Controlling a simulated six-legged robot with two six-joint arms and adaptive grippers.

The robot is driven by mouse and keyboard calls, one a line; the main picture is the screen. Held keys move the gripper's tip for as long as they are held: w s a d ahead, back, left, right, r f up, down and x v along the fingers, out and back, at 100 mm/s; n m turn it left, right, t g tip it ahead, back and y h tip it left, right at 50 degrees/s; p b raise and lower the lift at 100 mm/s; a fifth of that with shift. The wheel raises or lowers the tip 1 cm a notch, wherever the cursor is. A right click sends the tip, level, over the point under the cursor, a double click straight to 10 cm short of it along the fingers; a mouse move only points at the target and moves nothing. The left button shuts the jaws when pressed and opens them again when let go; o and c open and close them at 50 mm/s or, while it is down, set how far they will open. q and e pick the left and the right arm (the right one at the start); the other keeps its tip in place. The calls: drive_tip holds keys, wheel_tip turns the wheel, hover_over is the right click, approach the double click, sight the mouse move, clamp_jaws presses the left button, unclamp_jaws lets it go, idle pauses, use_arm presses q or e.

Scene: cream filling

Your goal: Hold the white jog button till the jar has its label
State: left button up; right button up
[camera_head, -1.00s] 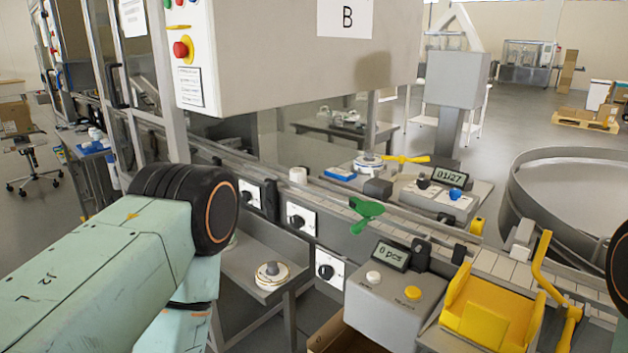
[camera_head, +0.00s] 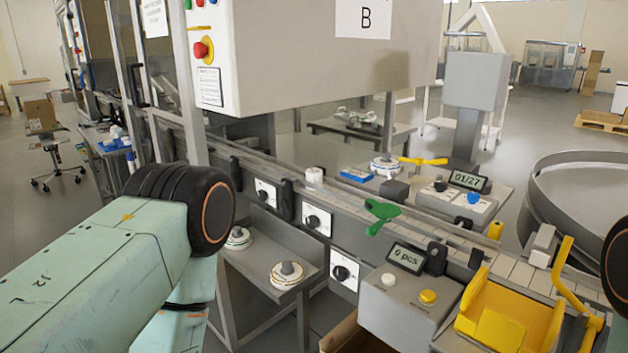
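The white jog button (camera_head: 389,280) is on the sloping top of a grey control box (camera_head: 395,312), left of a yellow button (camera_head: 428,297). A small display (camera_head: 407,257) behind it reads "0 pcs". Nothing touches the button. A white jar-like cylinder (camera_head: 315,176) stands at the conveyor, small in view; I cannot tell whether it is the jar or has a label. My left arm reaches in from the left, but its gripper is out of view. Only a dark edge of my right arm shows at the right border.
A green lever (camera_head: 381,214) sticks out over the conveyor's front edge. A yellow chute (camera_head: 504,318) and yellow bent bar (camera_head: 563,266) stand right of the control box. Reels (camera_head: 286,274) lie on a low shelf. A round grey table (camera_head: 588,200) is at the right.

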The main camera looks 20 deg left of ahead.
clamp_jaws()
idle(1.4)
